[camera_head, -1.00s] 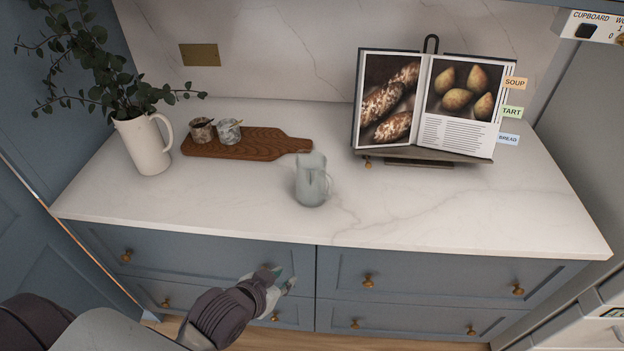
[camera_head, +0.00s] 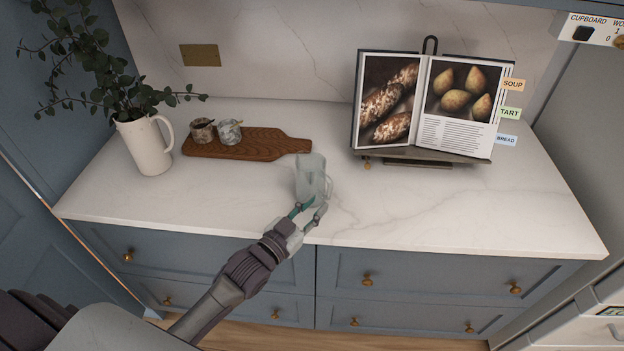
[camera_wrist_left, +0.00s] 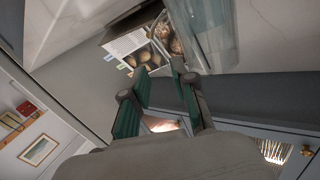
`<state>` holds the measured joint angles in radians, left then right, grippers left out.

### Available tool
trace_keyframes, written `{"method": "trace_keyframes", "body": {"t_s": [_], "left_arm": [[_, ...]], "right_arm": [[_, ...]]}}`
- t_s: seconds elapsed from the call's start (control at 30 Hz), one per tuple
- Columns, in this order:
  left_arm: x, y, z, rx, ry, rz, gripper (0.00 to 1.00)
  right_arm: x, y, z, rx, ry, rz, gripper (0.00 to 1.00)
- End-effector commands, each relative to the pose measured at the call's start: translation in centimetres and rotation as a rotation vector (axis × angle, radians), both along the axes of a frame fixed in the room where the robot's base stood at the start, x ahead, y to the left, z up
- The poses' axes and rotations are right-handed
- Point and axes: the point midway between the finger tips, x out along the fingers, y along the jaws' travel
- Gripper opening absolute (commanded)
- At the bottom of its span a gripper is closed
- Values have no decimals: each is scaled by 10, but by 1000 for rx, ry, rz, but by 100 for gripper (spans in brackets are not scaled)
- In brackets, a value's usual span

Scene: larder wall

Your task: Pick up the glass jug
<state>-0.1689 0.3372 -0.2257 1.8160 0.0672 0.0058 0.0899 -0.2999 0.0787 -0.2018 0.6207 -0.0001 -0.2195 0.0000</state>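The clear glass jug (camera_head: 311,176) stands upright on the pale marble counter, near the middle of its front half. Its handle faces right in the head view. My left gripper (camera_head: 309,207) is at the front of the jug, low near its base, with its fingers spread apart. In the left wrist view, the two green-padded fingers (camera_wrist_left: 161,72) are apart with no object clearly between them. The jug (camera_wrist_left: 203,35) shows there beyond and to the right of the fingertips. I cannot tell whether a finger touches it. My right gripper is not in view.
A wooden board (camera_head: 258,144) with two small marbled pots lies behind and left of the jug. A white pitcher of foliage (camera_head: 144,147) stands far left. A cookbook on a stand (camera_head: 430,105) is at the back right. The counter's right front (camera_head: 450,210) is clear.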

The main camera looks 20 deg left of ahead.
Motion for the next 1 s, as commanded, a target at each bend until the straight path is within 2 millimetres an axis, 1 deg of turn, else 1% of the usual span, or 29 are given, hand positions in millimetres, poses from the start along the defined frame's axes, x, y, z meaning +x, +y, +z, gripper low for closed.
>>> {"method": "trace_keyframes", "body": {"t_s": [0.03, 0.07, 0.27, 0.43, 0.53, 0.63, 0.87, 1.0], "left_arm": [[8, -2, 1, -1, 0, 0, 27], [11, -4, 1, -1, 0, 0, 27], [23, -7, 2, 0, 1, 0, 27], [49, -13, 6, 0, 1, 0, 27], [61, -16, 4, -1, 1, 0, 27], [67, -19, 2, -1, 1, -1, 27], [68, -19, 1, 0, 2, -1, 27], [67, -19, 1, 1, 2, -1, 3]], "right_arm": [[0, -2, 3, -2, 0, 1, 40], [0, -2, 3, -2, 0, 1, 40], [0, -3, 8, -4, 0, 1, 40], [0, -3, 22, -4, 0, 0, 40], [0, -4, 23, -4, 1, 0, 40], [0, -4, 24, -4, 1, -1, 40], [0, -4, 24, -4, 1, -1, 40], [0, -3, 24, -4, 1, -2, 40]]}}
